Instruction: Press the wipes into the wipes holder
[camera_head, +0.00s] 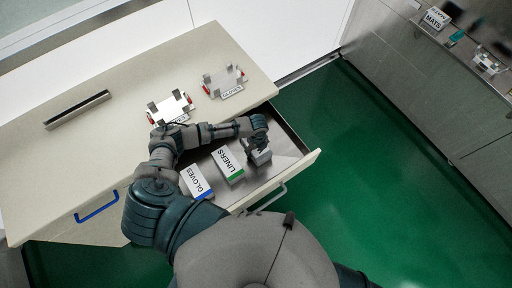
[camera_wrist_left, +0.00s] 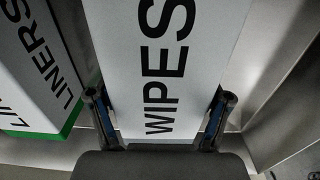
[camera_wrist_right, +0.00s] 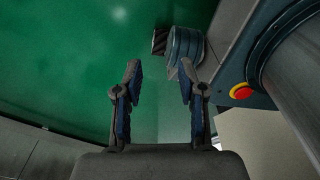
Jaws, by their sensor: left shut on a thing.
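The white wipes box (camera_wrist_left: 160,60) fills the middle of the left wrist view, its black WIPES lettering facing the camera. In the head view the box (camera_head: 262,156) is mostly hidden under my left gripper (camera_head: 257,142), inside the open drawer (camera_head: 290,150). The left fingers (camera_wrist_left: 160,118) are shut on both sides of the box. Two metal holders with red side parts stand on the counter, a near one (camera_head: 170,106) and a far one (camera_head: 224,80). Their labels are too small to read surely, so I cannot tell a wipes holder. My right gripper (camera_wrist_right: 153,85) is open and empty above the green floor.
A liners box (camera_head: 228,164) and a gloves box (camera_head: 195,182) lie in the drawer left of the wipes box. A long metal tray (camera_head: 77,110) sits on the counter.

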